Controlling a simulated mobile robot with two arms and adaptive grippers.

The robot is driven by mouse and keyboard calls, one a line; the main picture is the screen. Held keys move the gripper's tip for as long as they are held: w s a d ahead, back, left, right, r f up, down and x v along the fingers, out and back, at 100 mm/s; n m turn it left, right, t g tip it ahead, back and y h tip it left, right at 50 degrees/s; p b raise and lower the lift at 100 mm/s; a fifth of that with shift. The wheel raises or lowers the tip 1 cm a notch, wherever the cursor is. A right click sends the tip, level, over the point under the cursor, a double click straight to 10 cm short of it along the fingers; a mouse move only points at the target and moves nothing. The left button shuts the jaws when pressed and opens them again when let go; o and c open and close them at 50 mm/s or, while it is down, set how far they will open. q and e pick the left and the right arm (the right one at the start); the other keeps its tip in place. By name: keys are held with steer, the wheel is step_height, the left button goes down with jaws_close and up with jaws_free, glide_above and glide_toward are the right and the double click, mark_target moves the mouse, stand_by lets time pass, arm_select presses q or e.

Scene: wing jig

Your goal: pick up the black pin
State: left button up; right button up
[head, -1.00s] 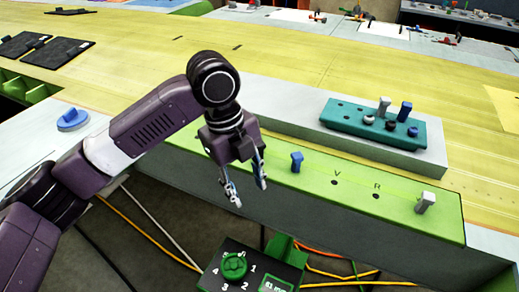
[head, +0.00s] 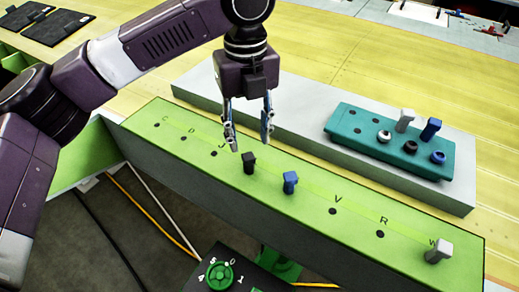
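The black pin (head: 249,162) stands upright in the green jig strip (head: 300,193), just left of a blue pin (head: 290,182). My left gripper (head: 248,142) is open and points down above the black pin. Its two fingers are apart, with nothing between them that I can make out. The fingertips look a little higher than or level with the pin's top; the exact gap is hard to tell. My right gripper is not in view.
A white pin (head: 439,250) stands at the strip's right end. Empty lettered holes lie along the strip. A teal rack (head: 345,128) with several white, blue and black pieces sits on a grey block behind. A dial box (head: 219,275) stands below in front.

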mark_target(248, 156)
arm_select(q)
steer(key=shift+f, duration=0.45)
steer(key=shift+s+a+f+p, duration=0.2)
steer(key=shift+s+f+p, duration=0.15)
steer(key=shift+f, duration=0.3)
steer(key=shift+s+a+f+p, duration=0.2)
steer(key=shift+f+p, duration=0.2)
steer(key=shift+f, duration=0.2)
steer(key=f, duration=0.1)
steer(key=f+p, duration=0.1)
steer(key=f, duration=0.1)
steer(key=shift+w+d+f, duration=0.15)
steer(key=shift+d+f, duration=0.05)
steer(key=shift+f, duration=0.25)
jaws_close()
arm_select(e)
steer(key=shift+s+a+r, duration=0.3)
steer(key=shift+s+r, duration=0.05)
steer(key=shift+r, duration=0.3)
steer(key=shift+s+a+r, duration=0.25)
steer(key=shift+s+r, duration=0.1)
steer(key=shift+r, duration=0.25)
